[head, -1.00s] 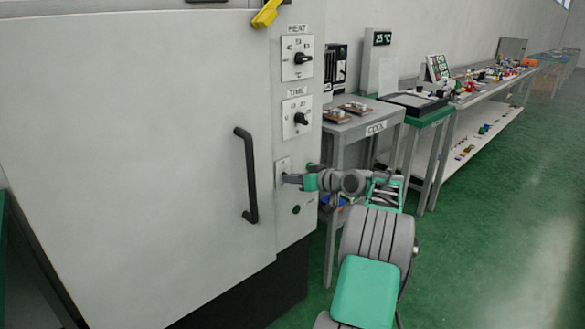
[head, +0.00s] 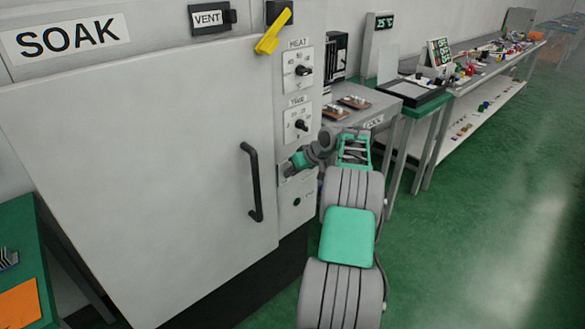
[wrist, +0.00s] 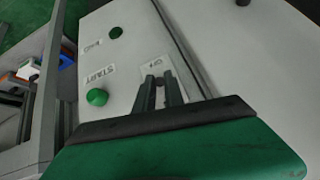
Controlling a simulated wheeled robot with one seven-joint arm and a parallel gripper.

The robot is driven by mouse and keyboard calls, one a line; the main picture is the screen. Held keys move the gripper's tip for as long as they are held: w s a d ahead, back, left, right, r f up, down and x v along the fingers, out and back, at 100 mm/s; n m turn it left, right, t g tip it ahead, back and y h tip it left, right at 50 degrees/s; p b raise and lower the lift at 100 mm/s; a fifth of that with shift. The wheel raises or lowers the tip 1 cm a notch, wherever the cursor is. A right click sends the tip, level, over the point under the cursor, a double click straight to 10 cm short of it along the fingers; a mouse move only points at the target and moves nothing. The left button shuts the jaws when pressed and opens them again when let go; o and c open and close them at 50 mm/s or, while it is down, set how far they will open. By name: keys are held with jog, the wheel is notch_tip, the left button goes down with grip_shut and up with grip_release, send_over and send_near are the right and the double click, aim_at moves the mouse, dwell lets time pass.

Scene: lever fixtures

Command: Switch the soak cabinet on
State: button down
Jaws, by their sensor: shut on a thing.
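The soak cabinet (head: 150,170) is a large pale grey box with a SOAK sign (head: 65,35) at its top left. My gripper (head: 288,168) is at the small switch plate low on its right-hand control strip. The wrist view shows my fingers (wrist: 160,92) close together around a small dark switch lever (wrist: 159,81). A label (wrist: 154,65), seemingly ON, lies just beyond the fingertips. The fingers hide most of the lever, so I cannot tell its position. A green START button (wrist: 97,97) is beside the plate, and a dark green round lamp (wrist: 116,32) is farther off.
HEAT (head: 303,70) and TIME (head: 302,124) knobs are above my gripper. A yellow handle (head: 272,35) and a VENT slider (head: 211,19) are at the top. The black door handle (head: 251,182) is left of my gripper. A COOL table (head: 372,124) stands close on the right.

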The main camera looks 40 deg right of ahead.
dwell(0.3)
jog(key=c, duration=1.4)
grip_release()
jog(key=shift+c, duration=0.2)
jog(key=v, duration=0.7)
jog(key=shift+s+r, duration=0.2)
jog(key=shift+r, duration=0.1)
